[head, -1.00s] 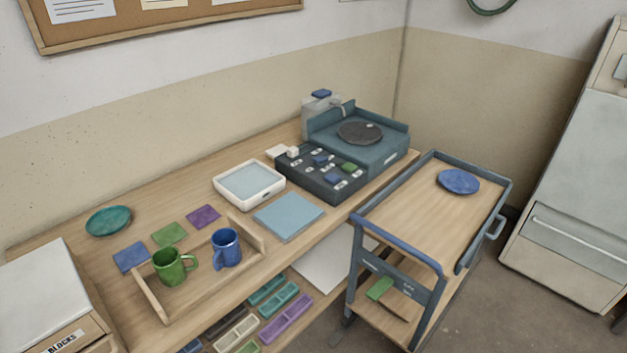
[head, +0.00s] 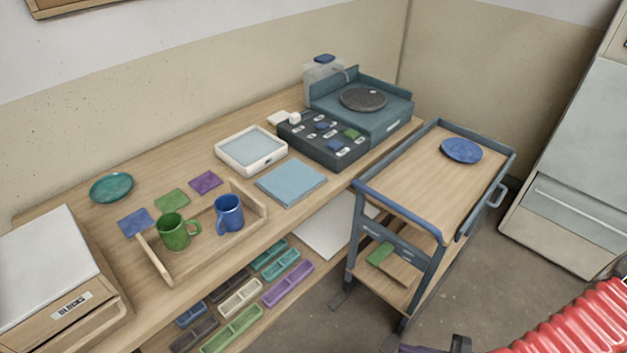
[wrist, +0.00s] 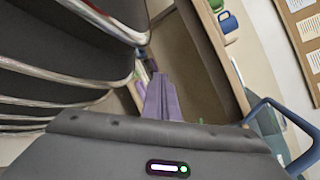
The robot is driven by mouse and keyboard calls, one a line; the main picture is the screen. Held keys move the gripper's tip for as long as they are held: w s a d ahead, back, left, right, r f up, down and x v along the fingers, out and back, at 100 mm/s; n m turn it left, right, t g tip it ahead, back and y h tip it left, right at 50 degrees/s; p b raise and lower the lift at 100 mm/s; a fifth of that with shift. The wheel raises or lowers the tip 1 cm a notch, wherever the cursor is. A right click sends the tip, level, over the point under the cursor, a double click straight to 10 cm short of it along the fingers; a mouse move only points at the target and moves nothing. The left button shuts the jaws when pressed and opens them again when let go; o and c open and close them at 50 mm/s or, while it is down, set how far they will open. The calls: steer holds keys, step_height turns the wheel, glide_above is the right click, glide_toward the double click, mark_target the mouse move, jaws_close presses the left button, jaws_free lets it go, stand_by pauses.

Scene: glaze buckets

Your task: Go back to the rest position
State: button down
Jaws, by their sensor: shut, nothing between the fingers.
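My gripper (wrist: 161,92) shows in the wrist view as two lavender fingers pressed together. Nothing is between them. It points at no object that I can make out close by. In the head view a red ribbed part of my arm (head: 585,320) is at the lower right; the gripper's fingers are not clearly visible there. The green mug (head: 173,231) and blue mug (head: 229,213) stand upright in the wooden tray (head: 200,268) on the bench, far from my arm.
The trolley (head: 420,190) stands right of the bench with a blue plate (head: 461,151) on top. A dark teal wheel unit (head: 385,122) sits at the bench's far end. A wooden box (head: 60,290) is at left. Bare floor lies right of the trolley.

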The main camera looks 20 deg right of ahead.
steer(key=w+a+r+n+g+h, duration=0.1)
steer(key=w+r+n+g+h, duration=0.15)
steer(key=r, duration=0.55)
steer(key=w+r+n+g+h, duration=0.2)
steer(key=r+g+h, duration=0.2)
steer(key=r, duration=0.4)
steer(key=w+a+r+n+g+h, duration=0.1)
steer(key=w+r+n+g+h, duration=0.2)
steer(key=r, duration=0.5)
steer(key=a+r+n+t+h, duration=0.3)
steer(key=a+r+n+t, duration=0.2)
steer(key=a+r, duration=1.1)
step_height(320, 180, up, 3)
steer(key=w+n, duration=0.1)
steer(key=n, duration=0.2)
steer(key=shift+a+t, duration=0.3)
steer(key=shift+t, duration=0.05)
